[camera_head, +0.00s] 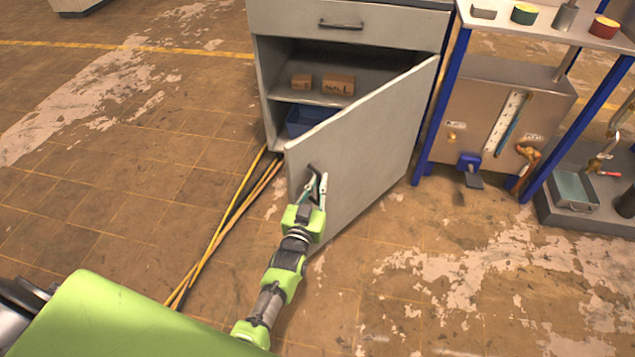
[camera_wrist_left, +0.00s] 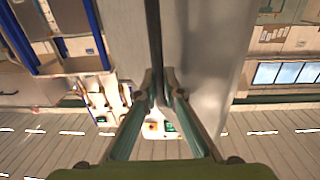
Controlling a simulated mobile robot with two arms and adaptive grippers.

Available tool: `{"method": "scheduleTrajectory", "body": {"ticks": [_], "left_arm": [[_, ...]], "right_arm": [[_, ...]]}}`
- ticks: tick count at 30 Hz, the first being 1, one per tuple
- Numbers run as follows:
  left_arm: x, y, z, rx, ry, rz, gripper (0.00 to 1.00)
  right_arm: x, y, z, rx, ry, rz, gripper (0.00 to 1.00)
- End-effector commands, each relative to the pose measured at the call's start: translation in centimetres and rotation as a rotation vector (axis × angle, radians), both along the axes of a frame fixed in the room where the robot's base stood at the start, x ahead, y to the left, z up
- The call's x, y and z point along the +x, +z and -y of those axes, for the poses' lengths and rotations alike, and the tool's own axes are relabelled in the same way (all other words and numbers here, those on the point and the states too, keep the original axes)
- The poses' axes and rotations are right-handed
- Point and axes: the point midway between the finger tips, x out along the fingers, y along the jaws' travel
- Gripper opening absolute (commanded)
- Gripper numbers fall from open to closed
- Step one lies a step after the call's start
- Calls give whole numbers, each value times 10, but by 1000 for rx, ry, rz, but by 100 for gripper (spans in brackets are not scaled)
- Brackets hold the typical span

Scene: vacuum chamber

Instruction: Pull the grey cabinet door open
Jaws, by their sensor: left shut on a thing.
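The grey cabinet door (camera_head: 365,140) stands ajar, hinged on its right side, with its free left edge swung out toward me. Its dark handle (camera_head: 313,172) is near that free edge. My left gripper (camera_head: 318,184) is at the handle and shut on it. In the left wrist view, the fingers (camera_wrist_left: 164,92) close around the dark handle bar (camera_wrist_left: 154,45) in front of the grey door surface (camera_wrist_left: 205,60). The cabinet's drawer front (camera_head: 345,24) above is shut. My right gripper is not in view.
Inside the cabinet are small cardboard boxes (camera_head: 338,84) on a shelf and a blue bin (camera_head: 308,118) below. Yellow cables (camera_head: 228,222) lie on the floor left of the door. A blue-framed rig (camera_head: 500,110) stands close to the right. The floor in front is clear.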

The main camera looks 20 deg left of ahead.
Motion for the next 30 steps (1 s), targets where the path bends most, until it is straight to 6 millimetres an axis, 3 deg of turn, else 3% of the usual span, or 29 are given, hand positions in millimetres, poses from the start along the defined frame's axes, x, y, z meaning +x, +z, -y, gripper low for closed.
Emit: {"method": "scheduleTrajectory", "body": {"ticks": [2,3,5,17,23,30], "left_arm": [[1,2,2,1,-3,5,0],[1,2,2,0,-3,5,14],[2,3,2,0,-3,5,25],[-4,0,1,-1,-1,1,25],[-31,-1,3,-1,-1,-1,25],[-81,-1,7,-1,-3,-1,25]], "right_arm": [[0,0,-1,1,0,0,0],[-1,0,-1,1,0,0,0],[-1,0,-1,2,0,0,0],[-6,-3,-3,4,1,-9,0],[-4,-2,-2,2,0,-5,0],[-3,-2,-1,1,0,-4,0]]}}
